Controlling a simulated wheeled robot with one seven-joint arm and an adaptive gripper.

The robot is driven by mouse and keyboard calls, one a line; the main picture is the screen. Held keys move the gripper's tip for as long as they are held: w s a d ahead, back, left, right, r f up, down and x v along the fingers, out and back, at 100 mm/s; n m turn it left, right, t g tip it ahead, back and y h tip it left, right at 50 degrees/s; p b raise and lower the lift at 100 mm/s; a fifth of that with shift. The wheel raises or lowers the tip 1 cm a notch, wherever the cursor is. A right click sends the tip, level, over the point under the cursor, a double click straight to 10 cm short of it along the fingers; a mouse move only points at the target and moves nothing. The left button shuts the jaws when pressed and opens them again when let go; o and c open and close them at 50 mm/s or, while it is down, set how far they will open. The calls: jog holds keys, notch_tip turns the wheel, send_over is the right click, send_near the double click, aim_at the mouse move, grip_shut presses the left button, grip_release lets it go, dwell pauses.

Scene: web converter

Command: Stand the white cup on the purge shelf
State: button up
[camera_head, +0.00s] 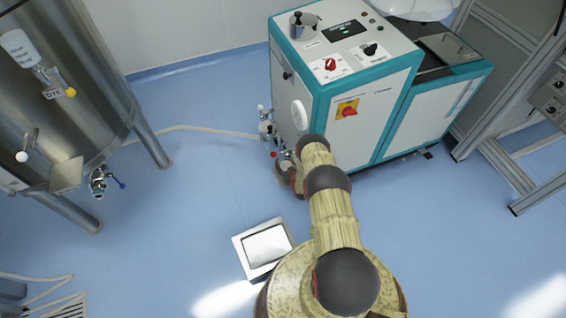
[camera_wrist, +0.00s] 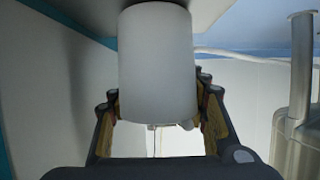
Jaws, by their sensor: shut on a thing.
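The white cup (camera_wrist: 157,65) fills the middle of the wrist view as a plain white cylinder. My gripper (camera_wrist: 158,112) is shut on it, with one finger on each side. The wrist picture appears upside down, with the floor towards the top. A pale flat plate (camera_wrist: 218,8), possibly the purge shelf, lies at the top edge behind the cup's end. I cannot tell whether the cup touches it. In the head view my arm hides most of the gripper, and I cannot make out the cup or the shelf surely.
A white and teal machine (camera_head: 345,110) stands beside my gripper, with a white oval (camera_head: 299,115) on its left face. Small valves (camera_head: 267,128) stick out there. A steel tank (camera_head: 60,90) stands left. A square white-rimmed box (camera_head: 240,252) is near my base. Open floor lies between.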

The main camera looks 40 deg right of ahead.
jog(key=shift+f, duration=0.3)
jog(key=o, duration=1.3)
jog(key=shift+s, duration=0.1)
jog(key=v, duration=1.1)
jog(key=shift+s+a+r, duration=0.15)
jog(key=shift+s, duration=0.2)
